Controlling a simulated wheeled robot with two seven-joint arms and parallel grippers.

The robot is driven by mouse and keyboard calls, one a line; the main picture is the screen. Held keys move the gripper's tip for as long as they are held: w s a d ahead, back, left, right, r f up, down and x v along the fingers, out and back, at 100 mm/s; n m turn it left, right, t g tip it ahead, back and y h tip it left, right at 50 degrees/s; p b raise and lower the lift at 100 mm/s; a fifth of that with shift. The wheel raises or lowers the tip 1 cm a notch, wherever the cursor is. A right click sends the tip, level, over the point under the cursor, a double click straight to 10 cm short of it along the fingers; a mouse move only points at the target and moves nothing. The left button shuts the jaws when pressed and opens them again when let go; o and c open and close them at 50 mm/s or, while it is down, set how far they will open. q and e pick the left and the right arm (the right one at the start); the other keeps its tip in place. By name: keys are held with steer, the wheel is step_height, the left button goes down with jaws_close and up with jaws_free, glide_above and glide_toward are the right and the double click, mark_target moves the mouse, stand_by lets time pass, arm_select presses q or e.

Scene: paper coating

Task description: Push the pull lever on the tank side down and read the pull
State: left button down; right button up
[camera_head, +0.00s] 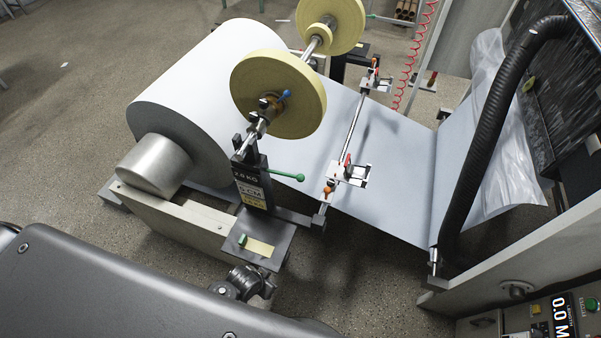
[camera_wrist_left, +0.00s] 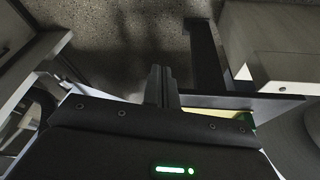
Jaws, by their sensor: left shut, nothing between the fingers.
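A black stand (camera_head: 252,185) at the near end of the paper roll carries a display that seems to read 7.6 KG, with a CM line below. A lever with a green knob (camera_head: 300,177) sticks out to its right, roughly level. I cannot tell for certain whether this is the pull lever. My left gripper (camera_wrist_left: 161,72) is shut and empty in the left wrist view, over the floor beside the black plate (camera_wrist_left: 205,101). In the head view my left arm crosses the bottom, and I cannot make out the fingertips. My right gripper is not in view.
The white paper roll (camera_head: 205,95) feeds a sheet (camera_head: 395,165) to the right. Two yellow reels (camera_head: 279,94) sit on a shaft above. A red-knobbed clamp (camera_head: 349,175) stands on a bar. A black hose (camera_head: 492,120) and a 0.0 M display (camera_head: 563,315) are at right.

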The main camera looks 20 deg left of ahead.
arm_select(q)
steer(key=w+d+r+m+t+h+p, duration=0.1)
steer(key=w+d+r, duration=0.2)
steer(key=r, duration=0.6)
steer(key=w+d+r+m+t+p, duration=0.1)
steer(key=w+d+r, duration=0.2)
steer(key=r, duration=0.6)
steer(key=w+d+r+m+t+h+p, duration=0.1)
steer(key=w+d+r, duration=0.25)
steer(key=r, duration=0.65)
steer(key=w+d+r+m+g+h, duration=0.1)
steer(key=w+d+r+m+h, duration=0.2)
steer(key=d+m, duration=0.55)
steer(key=w+d+r+m+g+h, duration=0.15)
steer(key=d+r+m, duration=0.4)
steer(key=d, duration=0.55)
steer(key=w+a+m+g+y, duration=0.1)
steer(key=w+a+m+y, duration=0.2)
steer(key=a, duration=0.9)
steer(key=w+a+m+g+y, duration=0.2)
steer(key=w+a+y, duration=0.4)
steer(key=a, duration=0.6)
steer(key=shift+w+m+p, duration=0.35)
steer(key=shift+w+m, duration=0.05)
steer(key=shift+w, duration=0.55)
